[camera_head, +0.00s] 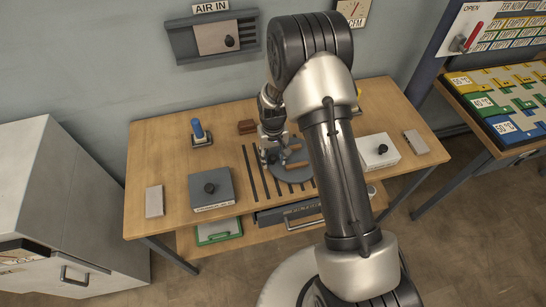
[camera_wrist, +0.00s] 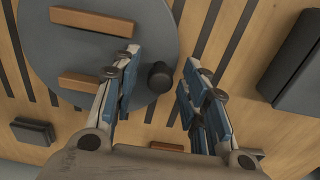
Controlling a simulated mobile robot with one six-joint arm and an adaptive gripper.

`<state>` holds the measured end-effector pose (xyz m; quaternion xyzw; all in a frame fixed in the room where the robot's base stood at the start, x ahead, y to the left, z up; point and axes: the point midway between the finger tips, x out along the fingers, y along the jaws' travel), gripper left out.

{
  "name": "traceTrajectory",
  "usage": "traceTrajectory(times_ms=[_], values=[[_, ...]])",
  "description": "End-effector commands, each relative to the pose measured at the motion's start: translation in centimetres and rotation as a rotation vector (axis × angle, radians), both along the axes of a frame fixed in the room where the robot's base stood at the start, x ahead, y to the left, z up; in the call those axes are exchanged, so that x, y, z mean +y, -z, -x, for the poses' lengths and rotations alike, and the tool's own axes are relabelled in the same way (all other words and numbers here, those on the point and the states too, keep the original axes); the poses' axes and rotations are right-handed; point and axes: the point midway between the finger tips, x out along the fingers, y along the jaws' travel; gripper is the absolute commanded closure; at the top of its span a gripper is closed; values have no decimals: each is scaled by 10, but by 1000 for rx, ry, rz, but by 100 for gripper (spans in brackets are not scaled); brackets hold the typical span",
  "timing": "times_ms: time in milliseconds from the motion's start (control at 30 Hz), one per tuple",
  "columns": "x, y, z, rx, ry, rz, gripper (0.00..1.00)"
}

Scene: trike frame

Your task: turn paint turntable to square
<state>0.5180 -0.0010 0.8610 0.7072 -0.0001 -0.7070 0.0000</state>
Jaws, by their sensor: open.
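The paint turntable is a round grey disc (camera_wrist: 75,40) in the wrist view, with two brown wooden bars (camera_wrist: 92,21) and (camera_wrist: 88,83) on it. A black knob (camera_wrist: 160,77) stands near its rim. My gripper (camera_wrist: 160,60) is open, with one blue-padded finger on each side of the knob. The knob sits between the fingers, with gaps showing on both sides. In the head view the turntable (camera_head: 293,174) lies on the wooden bench, partly hidden by my arm, and my gripper (camera_head: 270,152) is over its left side.
Dark slots run across the bench top (camera_head: 160,150). A blue-handled piece (camera_head: 200,133) and a brown block (camera_head: 247,127) lie behind.

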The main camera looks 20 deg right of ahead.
Motion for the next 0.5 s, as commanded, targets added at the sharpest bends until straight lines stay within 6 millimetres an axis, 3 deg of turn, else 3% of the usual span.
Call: traceTrajectory(times_ms=[200, 500], values=[[0, 0, 0, 0, 0, 0, 60], [0, 0, 0, 0, 0, 0, 80]])
